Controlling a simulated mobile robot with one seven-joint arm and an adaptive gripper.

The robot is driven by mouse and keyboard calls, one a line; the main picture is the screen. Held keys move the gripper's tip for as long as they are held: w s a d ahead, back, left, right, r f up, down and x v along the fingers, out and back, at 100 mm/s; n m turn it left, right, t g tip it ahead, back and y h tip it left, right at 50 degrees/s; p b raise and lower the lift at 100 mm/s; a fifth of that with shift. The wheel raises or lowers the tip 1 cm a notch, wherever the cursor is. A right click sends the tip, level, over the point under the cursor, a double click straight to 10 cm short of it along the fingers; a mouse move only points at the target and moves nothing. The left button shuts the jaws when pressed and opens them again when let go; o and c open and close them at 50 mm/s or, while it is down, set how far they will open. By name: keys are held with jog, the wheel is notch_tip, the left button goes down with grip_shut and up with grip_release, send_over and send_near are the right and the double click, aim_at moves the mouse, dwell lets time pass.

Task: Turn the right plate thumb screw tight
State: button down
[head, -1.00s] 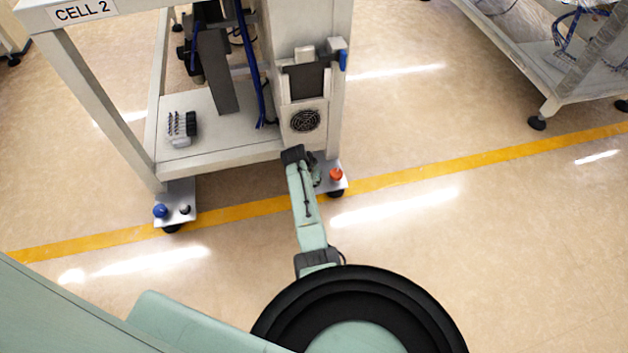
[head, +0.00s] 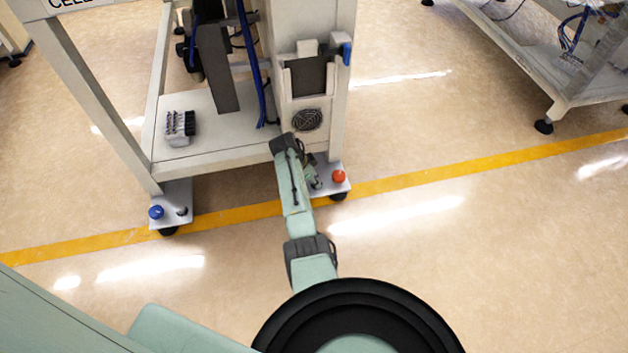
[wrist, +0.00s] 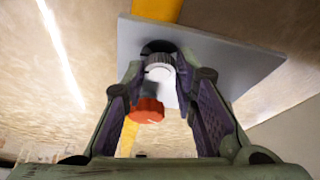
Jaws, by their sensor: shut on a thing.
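The right plate (head: 329,191) is a pale metal plate at the bench's right foot, and its grey face fills the upper part of the wrist view (wrist: 225,65). An orange-red knob (head: 339,176) stands on it; it also shows in the wrist view (wrist: 147,110), beside my left finger. The thumb screw (wrist: 160,74), a pale silver round head, sits between my fingertips. My gripper (wrist: 160,70) is shut on it. In the head view my gripper (head: 316,182) is small, at the plate left of the orange-red knob, and the screw cannot be made out there.
The bench's lower shelf (head: 210,150) and the fan-fitted column (head: 306,119) are close above my arm. Floor to the right is open, up to another bench (head: 560,95).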

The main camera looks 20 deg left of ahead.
jog(key=c, duration=1.3)
grip_release()
jog(key=v, duration=1.2)
jog(key=shift+w+d, duration=0.1)
